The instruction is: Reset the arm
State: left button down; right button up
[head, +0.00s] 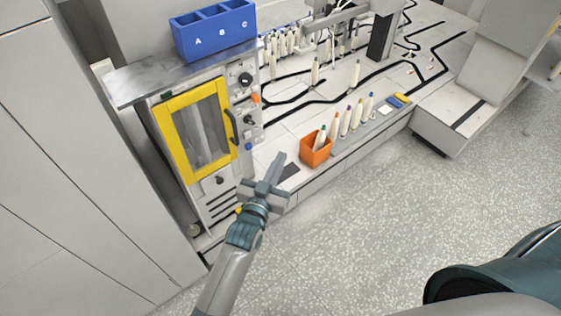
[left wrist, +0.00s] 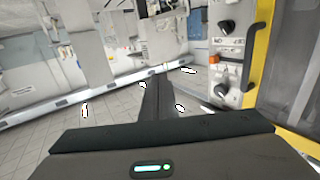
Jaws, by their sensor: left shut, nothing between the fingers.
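My left arm comes in from the bottom of the head view. Its gripper (head: 276,163) is shut and empty, in front of the right lower side of the yellow-framed cabinet and left of the orange bin. In the left wrist view the closed fingers (left wrist: 158,80) point away from the camera with nothing between them. The yellow-framed cabinet (head: 165,118) has its door closed; its control panel (left wrist: 224,60) shows at the right of the left wrist view. My right gripper is in neither view.
A blue A-B-C tray (head: 219,41) stands on the cabinet top. An orange bin (head: 316,154) holding bobbins sits on the bench, with several bobbins (head: 344,123) in a row beside it. More bobbins stand behind. The speckled floor (head: 350,220) in front is clear.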

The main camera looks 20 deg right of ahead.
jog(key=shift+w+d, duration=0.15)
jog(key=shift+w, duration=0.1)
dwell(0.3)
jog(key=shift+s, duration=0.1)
